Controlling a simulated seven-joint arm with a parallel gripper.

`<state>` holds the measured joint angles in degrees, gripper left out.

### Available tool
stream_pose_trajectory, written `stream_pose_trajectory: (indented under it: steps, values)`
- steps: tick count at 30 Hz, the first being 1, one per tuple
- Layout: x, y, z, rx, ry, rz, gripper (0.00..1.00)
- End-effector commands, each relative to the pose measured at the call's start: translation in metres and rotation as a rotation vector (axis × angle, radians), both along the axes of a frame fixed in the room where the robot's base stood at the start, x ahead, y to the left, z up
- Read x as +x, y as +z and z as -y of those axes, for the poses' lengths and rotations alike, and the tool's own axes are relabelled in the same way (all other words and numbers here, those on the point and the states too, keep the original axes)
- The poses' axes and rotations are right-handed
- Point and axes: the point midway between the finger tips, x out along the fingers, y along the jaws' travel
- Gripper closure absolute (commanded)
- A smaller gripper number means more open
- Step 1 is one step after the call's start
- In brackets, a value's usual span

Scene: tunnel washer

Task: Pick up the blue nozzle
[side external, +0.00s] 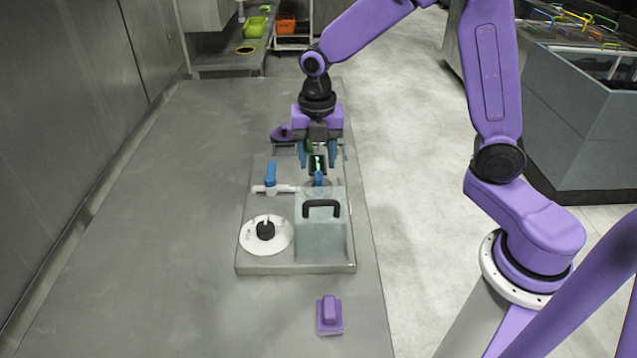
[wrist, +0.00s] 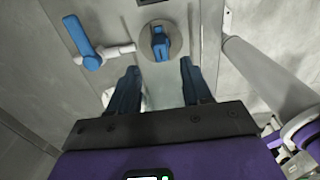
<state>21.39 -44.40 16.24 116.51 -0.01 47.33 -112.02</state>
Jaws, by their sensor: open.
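The blue nozzle (side external: 319,179) stands on a round grey disc (wrist: 147,52) on the grey base plate. It also shows in the wrist view (wrist: 160,43), just beyond the fingertips and near the middle between them. My gripper (side external: 318,166) points down above the plate, close to the nozzle. Its two blue fingers, also in the wrist view (wrist: 159,66), are spread apart with nothing between them. In the side view the box with the black handle hides the lower part of the nozzle and disc.
A blue lever (side external: 271,174) on a white pipe stands left of the nozzle. A translucent box with a black handle (side external: 321,208) is in front. A white disc with a black knob (side external: 265,231) lies front left. A purple block (side external: 329,315) sits nearer; the left table is clear.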

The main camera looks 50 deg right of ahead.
Motion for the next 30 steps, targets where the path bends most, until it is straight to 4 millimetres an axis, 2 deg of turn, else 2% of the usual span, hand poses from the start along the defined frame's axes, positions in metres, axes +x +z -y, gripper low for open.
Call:
stream_pose_trajectory:
  steps: [5, 15, 24, 25, 29, 30]
  values:
    - [0.000, -0.010, 0.002, 0.000, -0.002, -0.001, 0.51]
    - [0.003, -0.052, 0.006, 0.001, -0.001, -0.001, 0.51]
    - [0.003, -0.056, 0.006, 0.002, -0.001, 0.002, 0.51]
    - [0.003, -0.056, 0.006, 0.002, -0.001, 0.002, 0.58]
    - [0.003, -0.056, 0.006, 0.002, -0.001, 0.002, 1.00]
    - [0.003, -0.056, 0.006, 0.002, -0.001, 0.002, 1.00]
